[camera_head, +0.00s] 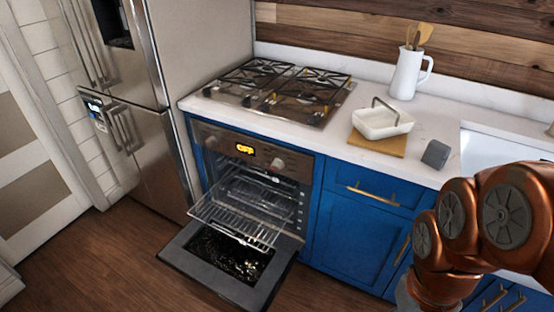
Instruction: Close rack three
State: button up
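The oven (222,139) is built into the blue counter, and its door (190,262) hangs open, folded down toward the floor. A wire rack (217,212) is slid partly out of the oven, over the open door. More wire rack lines (262,186) show inside the oven, too small to separate clearly. I see no label that tells which rack is number three. My copper-coloured arm is at the lower right, to the right of the oven and apart from the rack. My gripper is not in view.
A steel fridge (150,150) stands left of the oven. A gas hob (280,92) is above it. A white dish (382,122) on a wooden board (376,144), a white jug (408,75) and a grey block (435,154) stand on the counter. The wooden floor (95,265) at left is clear.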

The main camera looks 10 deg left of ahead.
aim_at(242, 241)
jog(key=k, duration=0.4)
jog(key=u, duration=0.65)
jog(key=i, duration=0.35)
jog(key=u, duration=0.7)
jog(key=i, duration=0.8)
jog(key=u, duration=0.3)
